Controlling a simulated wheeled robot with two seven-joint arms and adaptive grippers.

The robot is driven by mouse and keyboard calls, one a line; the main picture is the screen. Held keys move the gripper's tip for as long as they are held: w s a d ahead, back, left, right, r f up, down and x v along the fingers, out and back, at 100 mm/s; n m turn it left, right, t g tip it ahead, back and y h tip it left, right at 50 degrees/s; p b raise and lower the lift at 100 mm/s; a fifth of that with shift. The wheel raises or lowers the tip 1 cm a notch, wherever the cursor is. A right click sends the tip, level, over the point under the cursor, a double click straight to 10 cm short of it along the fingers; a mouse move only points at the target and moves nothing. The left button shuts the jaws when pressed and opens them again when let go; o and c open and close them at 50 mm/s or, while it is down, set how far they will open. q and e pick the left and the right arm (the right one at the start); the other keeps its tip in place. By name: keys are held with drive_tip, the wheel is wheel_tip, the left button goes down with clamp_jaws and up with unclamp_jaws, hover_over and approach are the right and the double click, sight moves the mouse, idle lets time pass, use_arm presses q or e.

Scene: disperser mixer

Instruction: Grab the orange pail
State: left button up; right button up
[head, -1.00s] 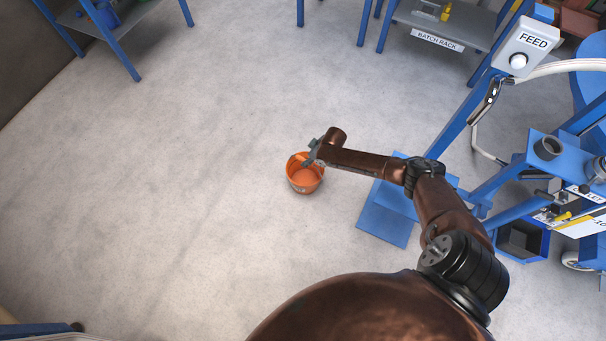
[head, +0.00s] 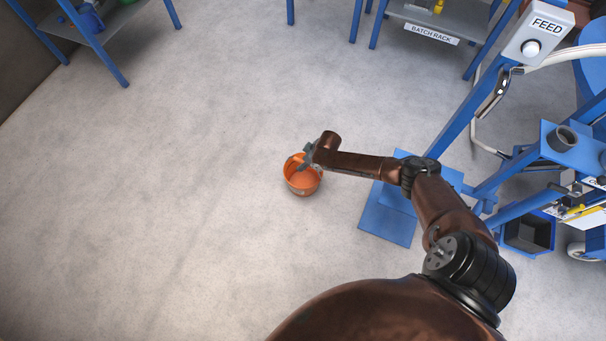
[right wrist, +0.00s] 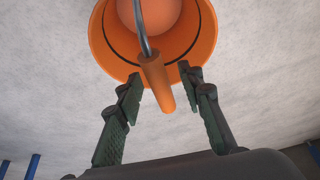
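The orange pail (head: 304,181) is in the middle of the head view, with the floor around it. In the right wrist view the pail (right wrist: 205,35) fills the top centre, its open mouth facing the camera. A grey wire bail (right wrist: 141,28) crosses its mouth and carries an orange grip (right wrist: 156,82). My right gripper (right wrist: 162,80) is open, with one finger on each side of the orange grip and gaps showing. In the head view my right gripper (head: 307,157) is at the pail's upper rim. My left gripper is not in view.
A blue mixer frame with a FEED box (head: 538,38) stands at the right, with a blue base plate (head: 388,222) on the floor. Blue-legged racks stand at the top, one labelled BATCH RACK (head: 431,34). The floor left of the pail is clear.

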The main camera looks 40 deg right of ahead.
drive_tip(key=shift+f, duration=0.25)
drive_tip(key=shift+c, duration=0.2)
clamp_jaws()
idle(0.3)
idle(0.5)
